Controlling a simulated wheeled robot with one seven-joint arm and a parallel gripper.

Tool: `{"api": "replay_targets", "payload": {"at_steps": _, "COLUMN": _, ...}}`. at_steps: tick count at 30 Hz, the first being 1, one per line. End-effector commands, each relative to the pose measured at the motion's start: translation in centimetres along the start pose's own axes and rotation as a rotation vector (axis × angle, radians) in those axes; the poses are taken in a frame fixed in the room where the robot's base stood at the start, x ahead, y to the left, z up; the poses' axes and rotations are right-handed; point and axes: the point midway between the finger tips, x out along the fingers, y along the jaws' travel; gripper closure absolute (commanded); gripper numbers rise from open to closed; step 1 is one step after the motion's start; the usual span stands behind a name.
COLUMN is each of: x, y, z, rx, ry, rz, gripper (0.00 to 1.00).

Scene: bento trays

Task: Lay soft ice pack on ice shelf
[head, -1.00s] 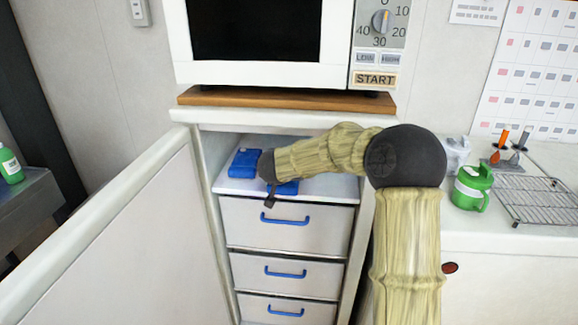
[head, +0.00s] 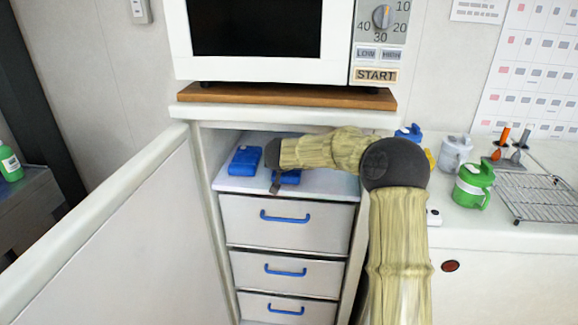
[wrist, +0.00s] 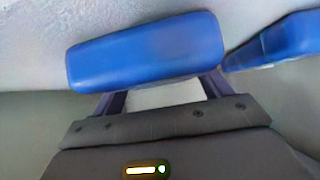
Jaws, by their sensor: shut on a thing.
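The shelf (head: 328,188) is the white surface above the drawers, inside the open cabinet. One blue pack (head: 245,160) lies on its left side. A second blue pack (head: 291,177) is at my gripper (head: 276,181), partly hidden by my arm. In the wrist view a blue pack (wrist: 145,52) spans the tips of my gripper (wrist: 160,90), which is shut on it. Another blue pack (wrist: 290,40) shows at the right, apart from it. I cannot tell whether the held pack touches the shelf.
An open cabinet door (head: 110,235) stands at the left. Drawers with blue handles (head: 285,217) are below the shelf. A microwave on a wooden board (head: 285,97) is above. A green cup (head: 472,187) and a wire rack (head: 540,197) stand on the right counter.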

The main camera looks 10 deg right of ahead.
Motion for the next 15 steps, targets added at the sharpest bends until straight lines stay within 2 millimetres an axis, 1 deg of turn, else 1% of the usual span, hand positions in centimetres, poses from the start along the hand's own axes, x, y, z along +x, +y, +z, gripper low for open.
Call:
{"api": "replay_targets", "payload": {"at_steps": 9, "x": -0.03, "y": -0.04, "z": -0.03, "rx": 0.000, "ry": 0.003, "rz": -0.001, "gripper": 0.59}}
{"api": "replay_targets", "payload": {"at_steps": 10, "x": 0.03, "y": -0.02, "z": 0.07, "rx": 0.000, "ry": 0.002, "rz": -0.001, "gripper": 0.19}}
{"api": "replay_targets", "payload": {"at_steps": 11, "x": 0.03, "y": -0.02, "z": 0.07, "rx": 0.000, "ry": 0.002, "rz": -0.001, "gripper": 0.13}}
{"api": "replay_targets", "payload": {"at_steps": 12, "x": 0.03, "y": -0.02, "z": 0.07, "rx": 0.000, "ry": 0.002, "rz": -0.001, "gripper": 0.05}}
{"api": "replay_targets", "payload": {"at_steps": 13, "x": 0.03, "y": -0.02, "z": 0.07, "rx": 0.000, "ry": 0.002, "rz": -0.001, "gripper": 0.01}}
{"api": "replay_targets", "payload": {"at_steps": 15, "x": 0.03, "y": -0.02, "z": 0.07, "rx": 0.001, "ry": 0.002, "rz": -0.001, "gripper": 0.01}}
